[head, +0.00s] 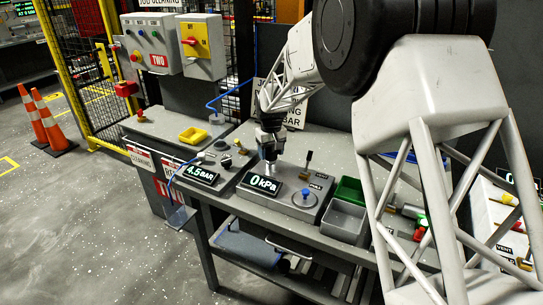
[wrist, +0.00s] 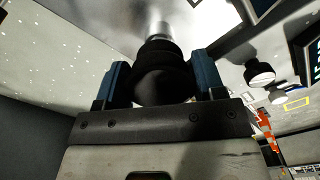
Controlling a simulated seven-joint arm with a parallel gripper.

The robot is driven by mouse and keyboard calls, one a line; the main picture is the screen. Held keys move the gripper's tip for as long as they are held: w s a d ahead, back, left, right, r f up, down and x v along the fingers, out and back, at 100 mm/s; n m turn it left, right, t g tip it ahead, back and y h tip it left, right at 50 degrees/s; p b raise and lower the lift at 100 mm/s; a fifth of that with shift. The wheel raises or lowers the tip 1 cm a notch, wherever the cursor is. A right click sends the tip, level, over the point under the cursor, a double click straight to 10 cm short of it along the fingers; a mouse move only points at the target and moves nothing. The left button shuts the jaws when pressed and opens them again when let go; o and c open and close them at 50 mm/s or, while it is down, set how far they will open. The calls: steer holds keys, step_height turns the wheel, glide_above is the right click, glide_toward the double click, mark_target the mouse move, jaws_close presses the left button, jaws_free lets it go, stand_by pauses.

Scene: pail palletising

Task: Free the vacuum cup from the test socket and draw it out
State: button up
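The test unit (head: 285,196) is a grey box on the bench with a display reading 0 kPa. My gripper (head: 269,150) is low over its left rear part, pointing down. In the wrist view my gripper (wrist: 160,80) has its two blue fingers close on either side of a dark, ribbed round body, which looks like the vacuum cup (wrist: 162,60). A shiny metal cylinder (wrist: 158,30), seemingly the test socket, lies in line just beyond it. It also shows under my gripper in the head view (head: 270,167). Whether the cup is still seated in it cannot be told.
A lever (head: 308,158) and a blue knob (head: 308,194) stand on the unit. A 4.5 bar gauge box (head: 200,173) is left; green (head: 349,190) and grey (head: 343,222) bins are right. A yellow tray (head: 193,135) lies further left.

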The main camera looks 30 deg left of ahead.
steer(key=c, duration=0.4)
steer(key=shift+o, duration=0.2)
steer(key=shift+r, duration=1.75)
stand_by(0.4)
steer(key=shift+r, duration=1.85)
